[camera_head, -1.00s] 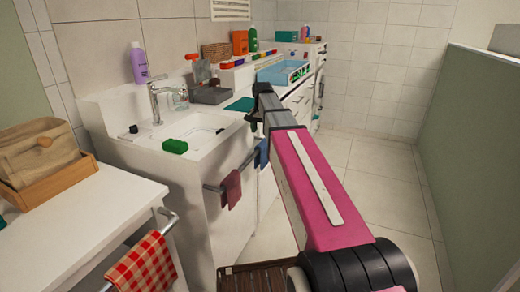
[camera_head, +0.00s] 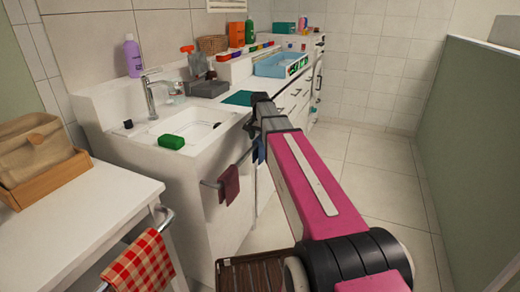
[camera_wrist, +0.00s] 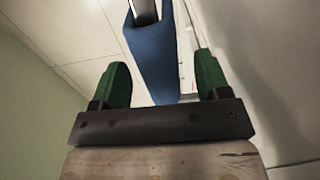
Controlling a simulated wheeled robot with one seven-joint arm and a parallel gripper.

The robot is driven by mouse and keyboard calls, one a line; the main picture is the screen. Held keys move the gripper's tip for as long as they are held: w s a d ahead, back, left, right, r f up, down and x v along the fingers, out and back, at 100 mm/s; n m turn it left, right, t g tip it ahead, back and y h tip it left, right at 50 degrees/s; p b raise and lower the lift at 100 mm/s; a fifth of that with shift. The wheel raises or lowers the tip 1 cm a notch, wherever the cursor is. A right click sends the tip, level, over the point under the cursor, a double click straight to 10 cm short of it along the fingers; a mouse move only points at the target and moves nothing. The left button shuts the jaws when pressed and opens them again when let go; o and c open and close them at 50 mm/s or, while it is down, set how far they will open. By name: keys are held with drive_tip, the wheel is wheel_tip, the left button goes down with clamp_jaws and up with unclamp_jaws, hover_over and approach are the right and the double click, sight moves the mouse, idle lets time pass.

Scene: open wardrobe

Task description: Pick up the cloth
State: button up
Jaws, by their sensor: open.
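A blue cloth (camera_head: 259,152) hangs from a rail on the front of the white cabinets, partly hidden by my arm. In the wrist view the blue cloth (camera_wrist: 152,60) hangs over a metal bar. Its lower part shows in the gap between the two green fingers of my gripper (camera_wrist: 162,80). The fingers are apart, with a visible gap on each side of the cloth. I cannot tell how deep the cloth reaches between them. A maroon cloth (camera_head: 229,184) hangs on the sink cabinet's rail, and a red checked cloth (camera_head: 142,264) on the nearest rail.
The white sink counter (camera_head: 160,160) holds a green sponge (camera_head: 171,141), a purple bottle (camera_head: 133,57) and a grey box. A blue tray (camera_head: 281,65) stands farther back. A brown slatted mat (camera_head: 256,274) lies on the floor. Tiled floor (camera_head: 375,175) is clear right of my arm.

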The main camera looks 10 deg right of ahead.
drive_tip(key=shift+f, duration=1.55)
drive_tip(key=c, duration=1)
drive_tip(key=shift+r, duration=0.1)
drive_tip(key=shift+c, duration=0.2)
